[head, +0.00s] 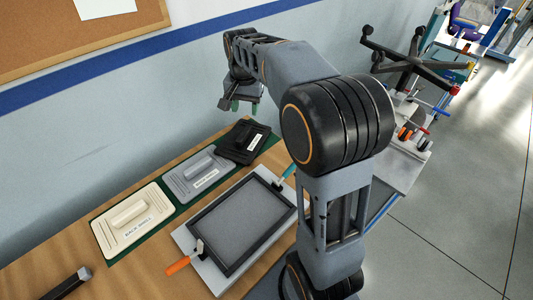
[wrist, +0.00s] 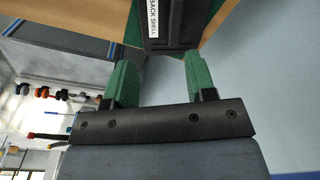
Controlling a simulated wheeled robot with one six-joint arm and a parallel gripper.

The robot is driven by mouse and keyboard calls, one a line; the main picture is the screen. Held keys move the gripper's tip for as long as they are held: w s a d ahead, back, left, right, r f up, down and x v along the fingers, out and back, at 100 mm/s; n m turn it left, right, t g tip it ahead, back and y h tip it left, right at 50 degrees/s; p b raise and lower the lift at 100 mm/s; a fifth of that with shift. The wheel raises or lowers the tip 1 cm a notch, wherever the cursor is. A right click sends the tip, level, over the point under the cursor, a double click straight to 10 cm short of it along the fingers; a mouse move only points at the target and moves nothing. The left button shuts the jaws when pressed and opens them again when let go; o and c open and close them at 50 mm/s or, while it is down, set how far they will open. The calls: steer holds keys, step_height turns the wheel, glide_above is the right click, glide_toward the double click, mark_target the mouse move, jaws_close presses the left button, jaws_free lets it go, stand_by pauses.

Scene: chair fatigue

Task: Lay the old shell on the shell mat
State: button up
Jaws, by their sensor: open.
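A dark green shell mat (head: 158,232) lies along the wall side of the wooden table. A black shell (head: 243,142) rests at its far right end, turned at an angle to the others; I take it for the old shell. It also shows in the wrist view (wrist: 177,22), with a white "BACK SHELL" label, past my fingertips. A grey shell (head: 197,176) lies in the middle and a cream shell (head: 130,222) at the left end. My gripper (head: 245,104) is open and empty, raised above and apart from the black shell. Its green fingers show in the wrist view (wrist: 155,80).
A light fixture plate with a black-framed grey panel (head: 241,222) lies in front of the mat, with an orange-handled clamp (head: 184,262) and a teal-handled one (head: 285,178). A black bar (head: 68,283) lies front left. The wall stands close behind.

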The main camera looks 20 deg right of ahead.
steer(key=s+f+n+t, duration=0.3)
steer(key=s+n, duration=0.3)
steer(key=s, duration=1.4)
steer(key=shift+f+n, duration=0.4)
steer(key=shift+f, duration=0.25)
steer(key=shift+a, duration=0.15)
